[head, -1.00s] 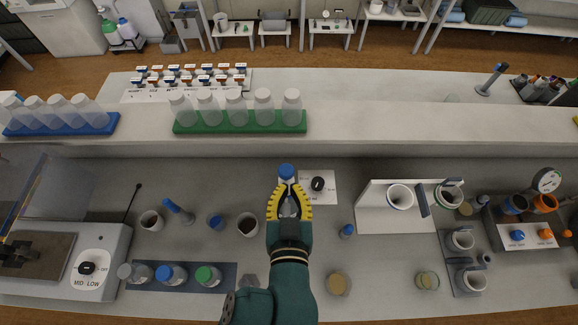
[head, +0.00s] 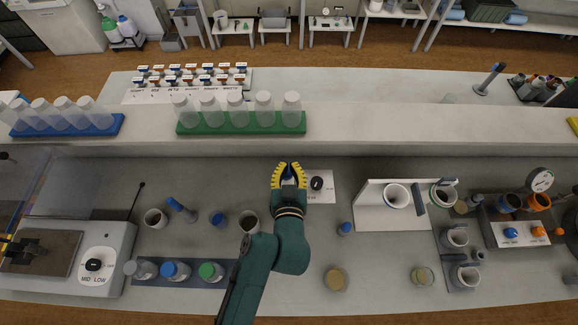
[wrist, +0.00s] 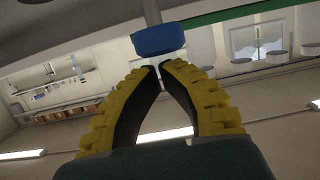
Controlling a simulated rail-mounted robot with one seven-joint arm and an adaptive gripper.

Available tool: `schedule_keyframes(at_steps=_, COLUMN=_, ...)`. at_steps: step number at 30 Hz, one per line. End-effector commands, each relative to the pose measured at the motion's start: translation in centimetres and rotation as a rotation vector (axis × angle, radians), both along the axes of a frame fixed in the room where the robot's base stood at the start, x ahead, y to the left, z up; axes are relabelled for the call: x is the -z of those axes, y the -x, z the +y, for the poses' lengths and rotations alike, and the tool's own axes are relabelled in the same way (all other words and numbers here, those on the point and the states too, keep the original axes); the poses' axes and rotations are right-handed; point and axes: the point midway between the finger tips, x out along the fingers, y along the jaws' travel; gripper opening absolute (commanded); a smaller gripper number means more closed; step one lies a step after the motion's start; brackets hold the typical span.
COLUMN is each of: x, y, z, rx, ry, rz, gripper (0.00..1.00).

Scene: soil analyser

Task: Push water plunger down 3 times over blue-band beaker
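The blue plunger top (wrist: 158,40) on a thin pale stem shows in the wrist view, just beyond my fingertips and apart from them as far as I can see. In the head view my gripper (head: 289,168) points away over the bench, and its yellow fingers mostly cover the blue top. The fingertips (wrist: 160,66) come together with nothing visible between them. I cannot make out a blue band on either. What is beneath the plunger is hidden.
A green rack of bottles (head: 240,122) stands on the raised shelf behind. A blue-capped item (head: 218,220) and capped bottles on a dark tray (head: 222,286) are at left.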

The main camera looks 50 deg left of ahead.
Motion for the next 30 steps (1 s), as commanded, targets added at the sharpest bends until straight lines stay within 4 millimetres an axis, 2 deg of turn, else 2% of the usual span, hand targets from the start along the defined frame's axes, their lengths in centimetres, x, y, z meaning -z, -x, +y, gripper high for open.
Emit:
schedule_keyframes(at_steps=4, x=0.4, y=0.0, z=0.0, rx=0.000, ry=0.001, rz=0.001, gripper=0.00)
schedule_keyframes(at_steps=10, x=3.1, y=0.0, z=0.0, rx=-0.001, ry=0.001, rz=0.001, gripper=0.00)
schedule_keyframes(at_steps=13, x=3.6, y=0.0, z=0.0, rx=-0.002, ry=0.000, rz=0.001, gripper=0.00)
schedule_keyframes(at_steps=24, x=3.1, y=0.1, z=0.0, rx=-0.002, ry=0.002, rz=0.004, gripper=0.00)
schedule_keyframes(at_steps=26, x=2.5, y=0.0, z=0.0, rx=-0.002, ry=0.002, rz=0.004, gripper=0.00)
schedule_keyframes(at_steps=30, x=-0.5, y=0.0, z=-0.1, rx=0.001, ry=0.000, rz=0.001, gripper=0.00)
